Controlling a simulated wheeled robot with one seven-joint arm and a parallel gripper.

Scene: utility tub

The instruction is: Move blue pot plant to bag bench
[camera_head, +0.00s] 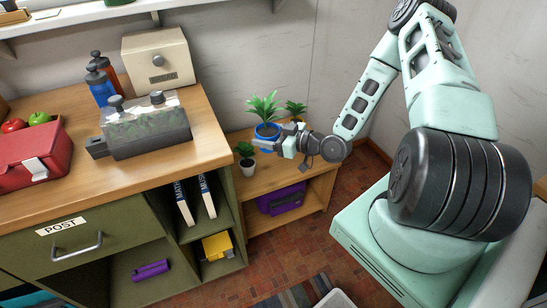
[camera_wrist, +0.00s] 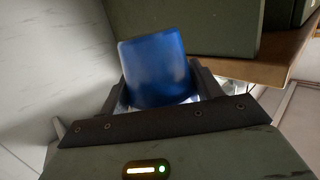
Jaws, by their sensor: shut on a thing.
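The blue pot plant (camera_head: 267,131) has a blue pot with spiky green leaves. My gripper (camera_head: 284,144) is shut on its pot from the right in the head view. In the wrist view the blue pot (camera_wrist: 155,68) sits between the two dark fingers; its leaves are hidden there. A low wooden bench (camera_head: 275,181), with a purple bag (camera_head: 284,199) on its lower shelf, stands under the plant. I cannot tell whether the pot touches the bench top.
On the bench, a small plant in a white pot (camera_head: 246,162) stands front left, and another green plant (camera_head: 296,108) is behind. The taller green cabinet (camera_head: 160,236) adjoins the bench on the left. The bench top's right front looks clear.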

